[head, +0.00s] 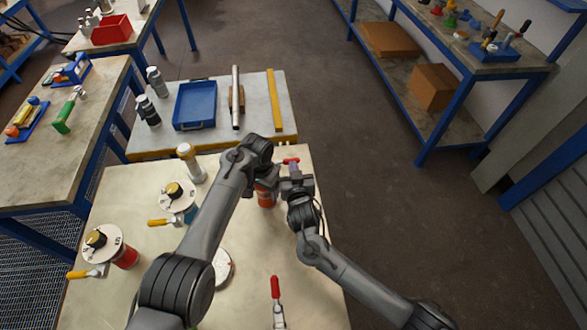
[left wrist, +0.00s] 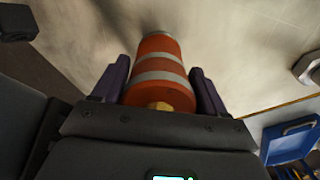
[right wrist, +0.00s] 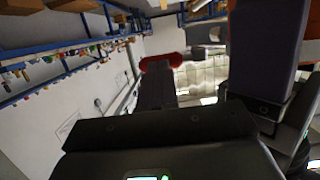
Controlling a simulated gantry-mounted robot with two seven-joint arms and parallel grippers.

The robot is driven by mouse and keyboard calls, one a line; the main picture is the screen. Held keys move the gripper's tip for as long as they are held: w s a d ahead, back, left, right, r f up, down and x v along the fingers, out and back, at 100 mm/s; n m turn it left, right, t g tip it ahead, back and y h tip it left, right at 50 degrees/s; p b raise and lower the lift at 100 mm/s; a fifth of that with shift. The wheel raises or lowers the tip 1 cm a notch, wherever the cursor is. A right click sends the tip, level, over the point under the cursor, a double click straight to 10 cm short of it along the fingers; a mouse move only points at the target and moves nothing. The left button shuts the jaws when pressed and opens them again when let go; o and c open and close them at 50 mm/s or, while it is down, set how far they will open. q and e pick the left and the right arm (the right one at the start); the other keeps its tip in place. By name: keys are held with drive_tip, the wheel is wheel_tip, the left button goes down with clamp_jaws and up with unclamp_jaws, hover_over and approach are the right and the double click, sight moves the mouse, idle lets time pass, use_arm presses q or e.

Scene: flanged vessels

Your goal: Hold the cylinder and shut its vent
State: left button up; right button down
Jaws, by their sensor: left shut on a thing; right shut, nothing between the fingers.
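An orange cylinder with white bands (left wrist: 160,62) stands between the two purple fingers of my left gripper (left wrist: 160,85), which is shut on it. A brass fitting (left wrist: 160,106) shows at the cylinder's near end. In the head view my left gripper and arm hide much of the cylinder (head: 265,197). A red handle (head: 290,161) shows beside the cylinder's top, at the tip of my right gripper (head: 293,172). In the right wrist view the red handle (right wrist: 160,62) lies by the shut, empty fingers. Whether they touch it I cannot tell. The vent's state is hard to see.
Two vessels with white discs and yellow handles (head: 177,195) (head: 103,240) stand on the left of the table. A pale bottle (head: 191,163), a round white disc (head: 223,266) and a red-handled tool (head: 276,290) are nearby. A blue tray (head: 195,105) lies behind.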

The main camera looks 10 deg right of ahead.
sight(297, 159)
drive_tip(key=shift+d, duration=0.1)
idle(0.3)
drive_tip(key=w+n+y, duration=0.1)
drive_tip(key=n+y, duration=0.1)
drive_tip(key=y, duration=0.1)
drive_tip(key=w+d+n+g+y, duration=0.1)
drive_tip(key=n+y, duration=0.1)
drive_tip(key=y, duration=0.1)
drive_tip(key=w+n+g+y, duration=0.1)
drive_tip(key=n+y, duration=0.1)
drive_tip(key=n, duration=0.1)
drive_tip(key=shift+w+d+y, duration=0.3)
drive_tip(key=shift+w+y, duration=0.1)
drive_tip(key=shift+w+a, duration=0.15)
drive_tip(key=shift+w, duration=0.75)
use_arm(q)
drive_tip(key=shift+d, duration=0.1)
use_arm(e)
drive_tip(key=shift+w, duration=0.1)
drive_tip(key=s+d+r, duration=0.3)
drive_tip(key=s+d, duration=0.5)
drive_tip(key=d, duration=0.2)
drive_tip(key=shift+d+r, duration=0.25)
drive_tip(key=shift+d, duration=0.15)
drive_tip(key=shift+s, duration=0.1)
idle(0.9)
